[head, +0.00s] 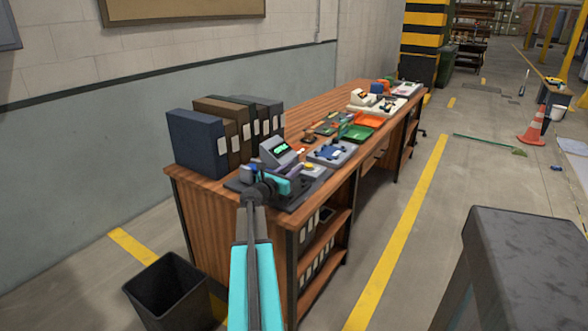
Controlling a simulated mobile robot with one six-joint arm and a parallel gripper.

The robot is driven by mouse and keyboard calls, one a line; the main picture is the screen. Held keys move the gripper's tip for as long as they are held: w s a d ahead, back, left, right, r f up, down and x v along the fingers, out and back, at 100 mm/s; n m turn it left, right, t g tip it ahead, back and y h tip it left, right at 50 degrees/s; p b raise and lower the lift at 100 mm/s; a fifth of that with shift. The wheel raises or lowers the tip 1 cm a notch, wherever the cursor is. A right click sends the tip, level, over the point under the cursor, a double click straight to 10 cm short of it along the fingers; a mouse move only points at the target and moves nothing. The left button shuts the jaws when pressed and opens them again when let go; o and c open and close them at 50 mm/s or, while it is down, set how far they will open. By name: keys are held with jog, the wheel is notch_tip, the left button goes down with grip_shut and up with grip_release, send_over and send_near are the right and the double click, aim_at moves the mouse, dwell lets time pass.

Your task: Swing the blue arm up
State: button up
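My teal and black arm reaches up from the bottom of the head view to the near end of the wooden workbench. My gripper (298,177) is over the dark mat there, beside a small device with a lit green display (279,151). It is too small and too covered to tell whether its fingers are open or shut. A dark blue part (331,153) shows on a light grey unit just beyond my gripper. I cannot tell for certain whether this is the blue arm, or how it is tilted. My arm hides part of the mat.
Several dark binders (197,143) stand at the bench's near left. A green tray (356,133), an orange tray (370,119) and white devices (377,103) lie farther along the wooden workbench (222,187). A black bin (168,292) stands on the floor. Floor right of the bench is mostly clear.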

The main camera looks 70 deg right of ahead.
grip_shut()
jog(key=shift+s+d, duration=0.1)
jog(key=shift+s, duration=0.05)
jog(key=shift+r, duration=0.15)
